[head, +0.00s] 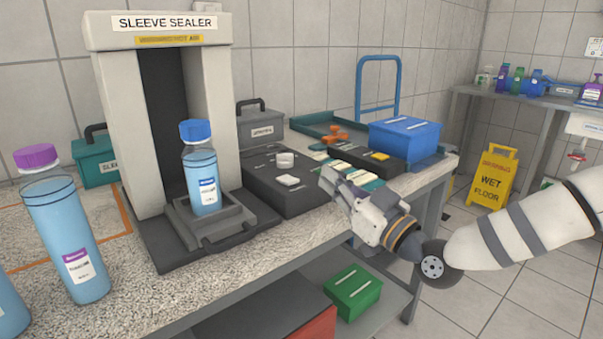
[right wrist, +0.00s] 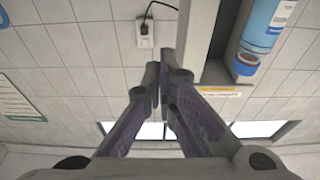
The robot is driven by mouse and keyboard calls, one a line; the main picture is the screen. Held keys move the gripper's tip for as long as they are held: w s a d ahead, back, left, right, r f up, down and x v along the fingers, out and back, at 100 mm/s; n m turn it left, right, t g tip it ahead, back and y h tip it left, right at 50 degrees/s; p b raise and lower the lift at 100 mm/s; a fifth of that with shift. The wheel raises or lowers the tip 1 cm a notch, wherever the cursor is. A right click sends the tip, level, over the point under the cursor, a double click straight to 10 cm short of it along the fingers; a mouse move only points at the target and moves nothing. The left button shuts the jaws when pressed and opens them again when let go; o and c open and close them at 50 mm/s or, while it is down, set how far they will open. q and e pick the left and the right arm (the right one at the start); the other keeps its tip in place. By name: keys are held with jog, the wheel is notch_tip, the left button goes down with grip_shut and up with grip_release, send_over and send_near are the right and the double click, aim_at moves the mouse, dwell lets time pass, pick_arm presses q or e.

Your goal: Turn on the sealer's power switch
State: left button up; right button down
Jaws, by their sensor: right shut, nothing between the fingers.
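The sleeve sealer (head: 108,85) is a pale tower with a dark slot, standing on the speckled bench at the left. A blue-capped bottle (head: 203,180) stands upright on the tray at its front. A dark box (head: 265,186) with a white round piece (head: 285,160) and a white square piece (head: 288,180) adjoins it on the right. I cannot tell which is the power switch. My right gripper (head: 328,180) is shut and empty, just right of the dark box; its fingers (right wrist: 165,85) meet in the right wrist view. My left gripper is not in view.
A purple-capped bottle (head: 65,225) stands at the front left. A green box (head: 352,290) is on the lower shelf. A wall outlet (right wrist: 145,38) holds a plug.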

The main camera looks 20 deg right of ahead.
jog(key=shift+w, duration=0.1)
jog(key=r+b, duration=0.1)
jog(key=r, duration=0.1)
send_over(302, 188)
jog(key=shift+w+a+f, duration=0.15)
jog(key=shift+w, duration=0.1)
notch_tip(302, 188, down, 3)
jog(key=shift+s+r, duration=0.1)
jog(key=shift+r, duration=0.1)
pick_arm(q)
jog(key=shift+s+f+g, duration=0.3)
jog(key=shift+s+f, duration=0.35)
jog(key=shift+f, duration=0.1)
pick_arm(e)
jog(key=shift+s+f, duration=0.15)
jog(key=shift+f, duration=0.35)
